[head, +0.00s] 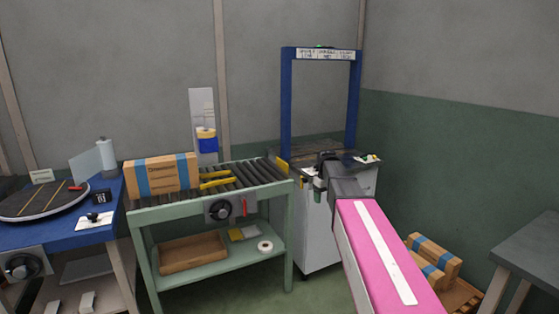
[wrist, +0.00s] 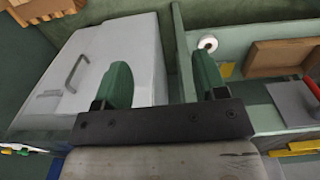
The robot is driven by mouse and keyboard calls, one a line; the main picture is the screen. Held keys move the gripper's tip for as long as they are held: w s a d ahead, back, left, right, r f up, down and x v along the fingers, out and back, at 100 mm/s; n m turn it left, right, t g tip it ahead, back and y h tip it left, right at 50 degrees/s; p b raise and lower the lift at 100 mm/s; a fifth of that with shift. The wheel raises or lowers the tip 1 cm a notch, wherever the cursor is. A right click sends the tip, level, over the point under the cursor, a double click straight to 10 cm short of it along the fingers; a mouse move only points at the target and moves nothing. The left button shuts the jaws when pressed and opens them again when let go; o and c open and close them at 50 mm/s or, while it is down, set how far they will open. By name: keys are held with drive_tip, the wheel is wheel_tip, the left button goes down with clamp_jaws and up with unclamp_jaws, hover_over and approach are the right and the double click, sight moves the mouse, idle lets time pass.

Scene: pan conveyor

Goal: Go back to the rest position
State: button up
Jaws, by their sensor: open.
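My gripper (head: 318,183) is at the end of my pink arm, in front of the blue-framed machine and just right of the roller conveyor (head: 262,172). In the wrist view my gripper (wrist: 163,84) shows two green fingers set wide apart, with nothing between them. It is open and empty. Below the fingers the wrist view shows the white cabinet (wrist: 130,45) with its handle, and the green conveyor stand (wrist: 222,20). In the head view my wrist and arm hide part of the cabinet front.
A taped cardboard box (head: 160,177) sits at the conveyor's left end. A blue arch (head: 286,105) stands behind my gripper. A blue table (head: 60,232) with a turntable is at left. More boxes (head: 437,255) and a grey table (head: 535,245) are at right.

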drive_tip(key=s+f+m, duration=0.2)
drive_tip(key=s+f, duration=0.7)
drive_tip(key=s, duration=0.4)
drive_tip(key=s+f+m, duration=0.3)
drive_tip(key=s+f, duration=0.6)
drive_tip(key=s, duration=0.3)
drive_tip(key=shift+s+a+f, duration=0.15)
drive_tip(key=shift+s+f, duration=0.1)
drive_tip(key=shift+s, duration=0.15)
